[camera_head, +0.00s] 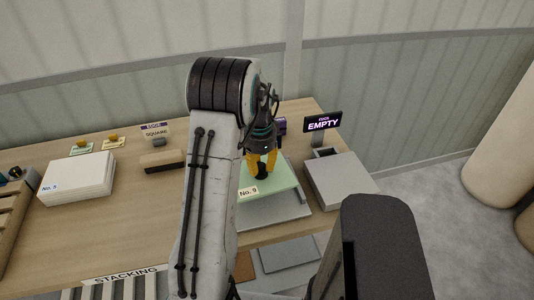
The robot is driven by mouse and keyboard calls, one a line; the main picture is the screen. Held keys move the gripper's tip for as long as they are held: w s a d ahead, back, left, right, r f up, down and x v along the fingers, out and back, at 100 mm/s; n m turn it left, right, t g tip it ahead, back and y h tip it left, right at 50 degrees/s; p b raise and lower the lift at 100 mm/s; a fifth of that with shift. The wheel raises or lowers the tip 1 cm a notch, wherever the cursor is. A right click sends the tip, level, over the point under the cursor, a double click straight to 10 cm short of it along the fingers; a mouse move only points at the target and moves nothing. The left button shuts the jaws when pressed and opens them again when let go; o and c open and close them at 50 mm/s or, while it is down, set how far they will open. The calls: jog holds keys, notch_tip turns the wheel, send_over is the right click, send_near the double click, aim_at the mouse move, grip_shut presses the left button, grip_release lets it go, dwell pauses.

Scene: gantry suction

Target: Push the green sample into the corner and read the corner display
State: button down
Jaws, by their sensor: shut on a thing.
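The green sample (284,178) is a flat pale-green slab with a "No. 9" label at its front left corner. It lies over a grey plate or tray (283,212) near the table's right side. My gripper (262,168) has yellow fingers shut on a small dark knob-like piece (262,174) at the slab's top. Whether that piece is fixed to the slab cannot be told. My arm hides the slab's left side. A black display (322,121) at the back right reads "EMPTY" in bright letters, with a small line above that looks like "EDGE".
A grey box (342,180) stands right of the slab, below the display. A purple item (282,125) shows behind my gripper. A white stack (78,178) marked "No. 5", a brown block (163,161) and a small "SQUARE"-like sign (155,131) are left.

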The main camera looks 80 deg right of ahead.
aim_at(263, 175)
jog(key=shift+d+f, duration=0.1)
jog(key=shift+d, duration=0.55)
jog(key=shift+s+m, duration=0.1)
jog(key=shift+m, duration=0.3)
jog(key=shift+d, duration=0.1)
jog(key=shift+f+b, duration=2.35)
jog(key=shift+f, duration=0.45)
jog(key=shift+f+b, duration=0.5)
jog(key=shift+f, duration=0.1)
jog(key=shift+d, duration=0.3)
jog(key=shift+s+d+r+p, duration=0.1)
jog(key=shift+s+d+p, duration=0.05)
jog(key=shift+d+p, duration=0.15)
